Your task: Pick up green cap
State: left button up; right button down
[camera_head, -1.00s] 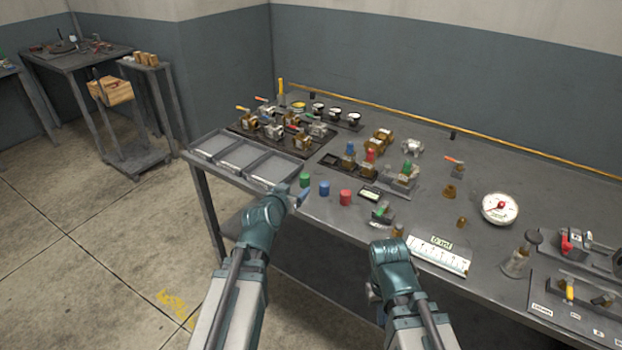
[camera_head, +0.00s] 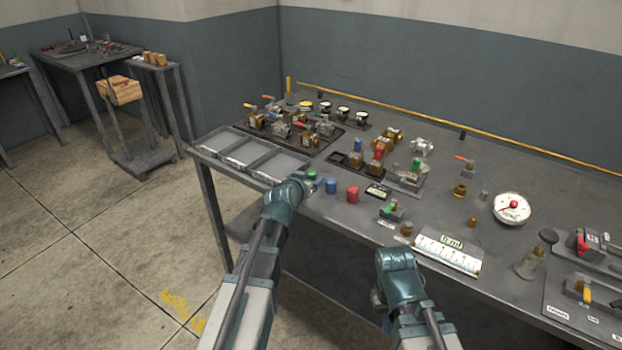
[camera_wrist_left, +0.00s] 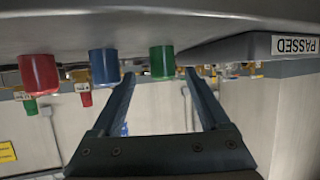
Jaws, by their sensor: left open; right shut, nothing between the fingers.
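The green cap (camera_head: 311,175) stands upright on the near edge of the workbench, left of the blue cap (camera_head: 331,186) and the red cap (camera_head: 352,194). My left gripper (camera_head: 303,187) is beside it and partly covers it in the head view. In the left wrist view, which looks upside down, the green cap (camera_wrist_left: 162,62) shows between the fingertips of my open left gripper (camera_wrist_left: 159,78). I cannot tell whether the fingers touch it. My right gripper (camera_head: 378,300) is shut and empty in front of the bench, mostly hidden by its wrist.
Empty grey trays (camera_head: 240,152) lie left of the caps, one labelled PASSED (camera_wrist_left: 295,45) in the wrist view. Fixtures with valves (camera_head: 408,178) stand behind the caps. A gauge (camera_head: 511,208) and a white scale plate (camera_head: 448,253) lie to the right.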

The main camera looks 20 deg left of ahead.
aim_at(309, 176)
pick_arm(q)
jog(key=x, duration=0.2)
jog(key=b+x, duration=0.1)
jog(key=x, duration=0.1)
jog(key=shift+w+a+f+b, duration=0.2)
jog(key=shift+w+f+b, duration=0.05)
jog(key=shift+w+b, duration=0.1)
jog(key=shift+s+r, duration=0.1)
jog(key=shift+c, duration=0.5)
grip_shut()
